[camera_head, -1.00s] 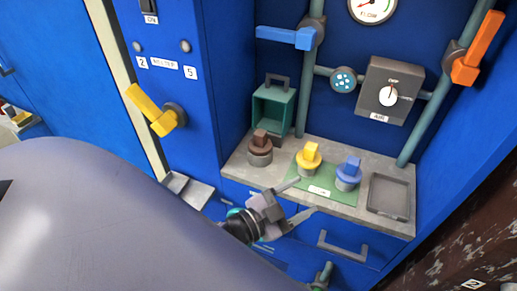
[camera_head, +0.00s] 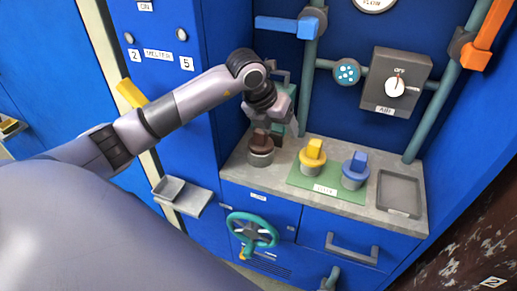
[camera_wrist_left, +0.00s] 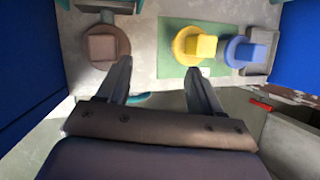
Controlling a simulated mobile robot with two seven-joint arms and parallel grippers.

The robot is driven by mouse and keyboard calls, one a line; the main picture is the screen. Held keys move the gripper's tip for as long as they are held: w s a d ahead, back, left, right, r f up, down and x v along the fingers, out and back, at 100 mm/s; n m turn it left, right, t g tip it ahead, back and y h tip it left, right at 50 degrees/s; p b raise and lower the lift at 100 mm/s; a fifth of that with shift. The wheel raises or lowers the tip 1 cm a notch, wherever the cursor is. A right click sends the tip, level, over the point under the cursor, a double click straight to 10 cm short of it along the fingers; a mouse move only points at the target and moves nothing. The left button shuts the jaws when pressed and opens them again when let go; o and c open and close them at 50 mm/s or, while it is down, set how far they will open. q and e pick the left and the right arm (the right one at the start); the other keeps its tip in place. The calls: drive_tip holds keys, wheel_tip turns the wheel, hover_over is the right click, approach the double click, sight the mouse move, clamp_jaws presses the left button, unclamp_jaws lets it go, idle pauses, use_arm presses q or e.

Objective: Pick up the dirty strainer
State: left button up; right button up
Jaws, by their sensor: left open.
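The dirty strainer looks to be the brown one (camera_head: 260,143), which sits on a grey round base at the left of the grey counter. In the left wrist view the brown strainer (camera_wrist_left: 103,47) shows at upper left, beside the left finger. My left gripper (camera_head: 280,125) is above the counter, just above and right of the brown strainer. Its fingers (camera_wrist_left: 158,70) are apart with nothing between them. The strainer is outside the jaws. My right gripper is not in view.
A yellow strainer (camera_head: 312,152) and a blue one (camera_head: 355,168) stand on a green mat (camera_head: 325,187) to the right. A grey tray (camera_head: 399,192) lies at the counter's right end. A teal holder (camera_head: 282,80) is partly hidden behind my gripper. Pipes and a blue wall stand behind.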

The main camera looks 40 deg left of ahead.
sight(260, 130)
use_arm(q)
drive_tip(key=a+n+g+y, duration=0.1)
drive_tip(key=a+y, duration=0.2)
drive_tip(key=a, duration=0.3)
drive_tip(key=x, duration=0.6)
drive_tip(key=shift+s+d+f, duration=0.1)
clamp_jaws()
wheel_tip(260, 130, up, 20)
drive_tip(key=shift+p, duration=0.35)
